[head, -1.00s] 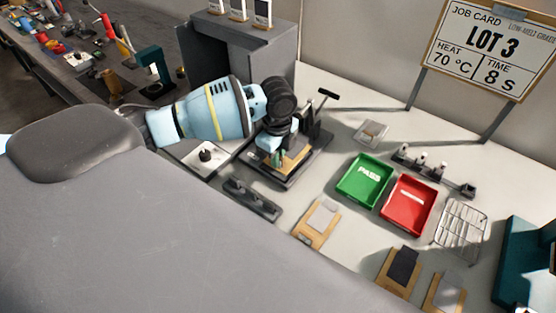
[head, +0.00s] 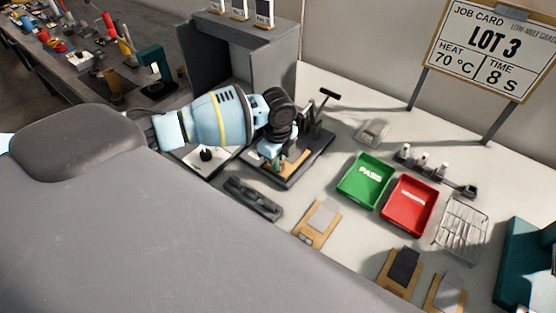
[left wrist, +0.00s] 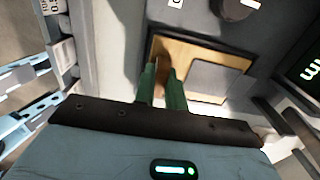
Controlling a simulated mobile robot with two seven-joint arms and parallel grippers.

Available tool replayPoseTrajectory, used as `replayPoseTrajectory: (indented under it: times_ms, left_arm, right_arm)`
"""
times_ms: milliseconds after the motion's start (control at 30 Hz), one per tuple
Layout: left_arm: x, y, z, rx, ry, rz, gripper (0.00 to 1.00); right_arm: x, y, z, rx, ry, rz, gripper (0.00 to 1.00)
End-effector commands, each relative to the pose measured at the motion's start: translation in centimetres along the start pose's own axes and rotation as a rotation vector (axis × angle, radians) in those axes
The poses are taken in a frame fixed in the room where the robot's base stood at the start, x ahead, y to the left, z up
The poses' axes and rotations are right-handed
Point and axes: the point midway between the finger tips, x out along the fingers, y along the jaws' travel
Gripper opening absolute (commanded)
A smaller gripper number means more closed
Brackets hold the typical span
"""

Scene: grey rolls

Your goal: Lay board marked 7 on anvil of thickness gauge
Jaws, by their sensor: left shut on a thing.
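My left gripper (head: 276,158) reaches over a dark base plate (head: 310,165) with a T-handled post, in the head view. In the left wrist view its green fingers (left wrist: 162,88) are closed at the edge of a tan board (left wrist: 178,50) with a grey pad, and the board lies over a dark surface. In the head view the gripper and arm mostly hide this board. No number can be read on it, and I cannot tell whether it rests or is held clear. I cannot make out the anvil of the thickness gauge. My right gripper is not in view.
A green PASS tray (head: 365,182) and red tray (head: 409,205) stand right of the base plate. Tan boards with grey or dark pads lie in front (head: 318,222). A wire rack (head: 462,228) and teal device (head: 528,262) stand at right, a grey cabinet (head: 240,55) behind.

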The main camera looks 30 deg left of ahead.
Motion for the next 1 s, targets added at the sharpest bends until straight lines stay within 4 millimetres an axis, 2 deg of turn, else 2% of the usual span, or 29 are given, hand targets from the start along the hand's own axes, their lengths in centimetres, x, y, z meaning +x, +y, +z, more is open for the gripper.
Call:
replayPoseTrajectory:
  times_ms: [33,67,200,467,633,767,1000]
  left_arm:
    - [0.2,0.0,0.0,0.000,0.000,0.002,0.00]
    - [0.2,0.0,0.0,0.000,0.000,0.001,0.16]
    - [0.1,0.0,0.0,0.000,0.000,0.001,0.34]
    - [0.1,0.0,0.0,0.000,0.000,0.001,0.34]
    - [-1.0,-0.1,-0.1,0.001,0.001,-0.003,0.34]
    - [-3.2,-0.1,0.0,0.002,0.000,-0.005,0.34]
    - [-8.1,-0.1,0.0,0.000,0.001,-0.004,0.34]
  right_arm:
    - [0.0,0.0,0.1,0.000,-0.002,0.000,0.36]
    - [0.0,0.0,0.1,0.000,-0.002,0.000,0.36]
    - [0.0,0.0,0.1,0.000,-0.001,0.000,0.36]
    - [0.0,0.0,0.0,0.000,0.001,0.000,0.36]
    - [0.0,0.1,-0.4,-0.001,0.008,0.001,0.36]
    - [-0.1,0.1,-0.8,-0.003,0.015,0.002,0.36]
    - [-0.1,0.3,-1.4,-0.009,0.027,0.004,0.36]
